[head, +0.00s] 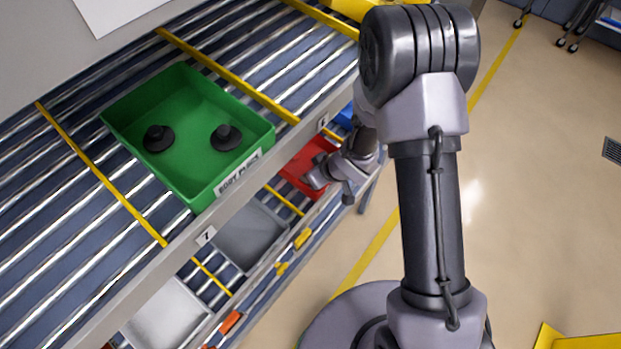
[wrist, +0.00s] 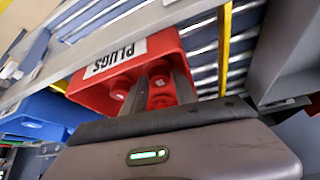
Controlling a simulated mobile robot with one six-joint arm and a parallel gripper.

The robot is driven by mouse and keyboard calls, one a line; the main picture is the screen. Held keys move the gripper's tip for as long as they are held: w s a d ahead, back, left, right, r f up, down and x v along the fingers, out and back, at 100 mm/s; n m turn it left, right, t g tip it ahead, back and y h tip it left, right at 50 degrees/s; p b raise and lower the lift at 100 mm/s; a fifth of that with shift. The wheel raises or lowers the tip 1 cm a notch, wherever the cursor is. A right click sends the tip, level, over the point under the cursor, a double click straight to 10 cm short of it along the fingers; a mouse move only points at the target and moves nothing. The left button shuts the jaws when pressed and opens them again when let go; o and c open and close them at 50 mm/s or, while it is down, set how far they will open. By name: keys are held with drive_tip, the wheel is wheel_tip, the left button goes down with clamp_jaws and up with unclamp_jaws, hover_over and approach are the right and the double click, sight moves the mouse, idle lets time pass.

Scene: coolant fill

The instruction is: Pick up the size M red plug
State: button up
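In the wrist view a red bin (wrist: 95,88) with a "PLUGS" label holds several red plugs. One red plug (wrist: 120,84) lies left of my gripper's fingers. Another red plug (wrist: 160,82) shows between the two fingers. My gripper (wrist: 159,77) reaches into the bin with its fingers apart; I cannot tell whether they touch the plug. No size mark is readable, so I cannot tell which plug is size M. In the head view the red bin (head: 300,166) is on the lower shelf, partly hidden by the upper rail and my gripper (head: 314,181).
A green bin (head: 195,95) with two black plugs stands on the upper roller shelf. A grey bin (head: 250,238) sits left of the red bin on the lower level, a blue bin (wrist: 40,115) on its other side. The upper shelf's front rail is close to my wrist.

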clamp_jaws()
